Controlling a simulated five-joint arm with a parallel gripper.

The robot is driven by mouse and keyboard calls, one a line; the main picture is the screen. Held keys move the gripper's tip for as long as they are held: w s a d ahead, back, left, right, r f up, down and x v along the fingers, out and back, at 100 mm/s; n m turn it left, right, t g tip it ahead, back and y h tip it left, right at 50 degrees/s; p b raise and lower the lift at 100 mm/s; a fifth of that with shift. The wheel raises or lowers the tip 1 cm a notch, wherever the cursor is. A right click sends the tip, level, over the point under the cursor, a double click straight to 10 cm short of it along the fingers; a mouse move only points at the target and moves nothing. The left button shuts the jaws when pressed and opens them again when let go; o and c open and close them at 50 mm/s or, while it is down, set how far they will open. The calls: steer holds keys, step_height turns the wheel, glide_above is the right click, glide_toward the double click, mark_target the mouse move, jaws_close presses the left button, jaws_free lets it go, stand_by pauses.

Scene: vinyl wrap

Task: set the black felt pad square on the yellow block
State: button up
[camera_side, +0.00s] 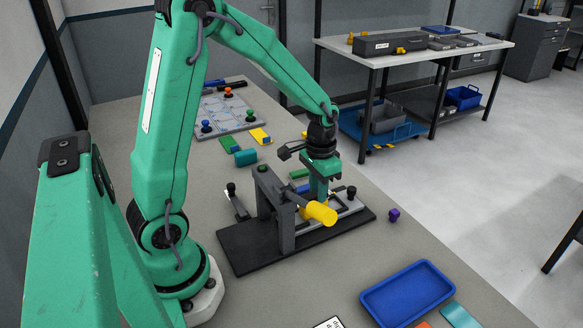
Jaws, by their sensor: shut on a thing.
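My gripper (320,190) points down over the black-based fixture (240,250), behind its yellow cylindrical knob. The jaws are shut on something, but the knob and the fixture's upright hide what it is. I cannot make out the black felt pad; nothing shows clearly on top of the yellow block.
Green and teal blocks (245,157) lie near the yellow block. A plate with coloured knobs (222,113) stands behind them. A blue tray (407,293) sits at the front right, and a small purple piece (394,214) near the bench's right edge. Bare bench lies between fixture and tray.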

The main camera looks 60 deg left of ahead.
mark_target(316, 196)
steer(key=shift+f, duration=0.2)
steer(key=o, duration=1)
steer(key=shift+c, duration=0.2)
steer(key=shift+r, duration=0.1)
step_height(316, 196, up, 12)
steer(key=shift+r, duration=0.15)
steer(key=s+d+r+t, duration=0.2)
steer(key=s+d, duration=0.1)
steer(key=s, duration=0.4)
steer(key=s+d+r+t, duration=0.2)
steer(key=s+d+t, duration=0.1)
steer(key=s, duration=0.4)
steer(key=shift+r+t, duration=0.3)
steer(key=shift+r, duration=0.05)
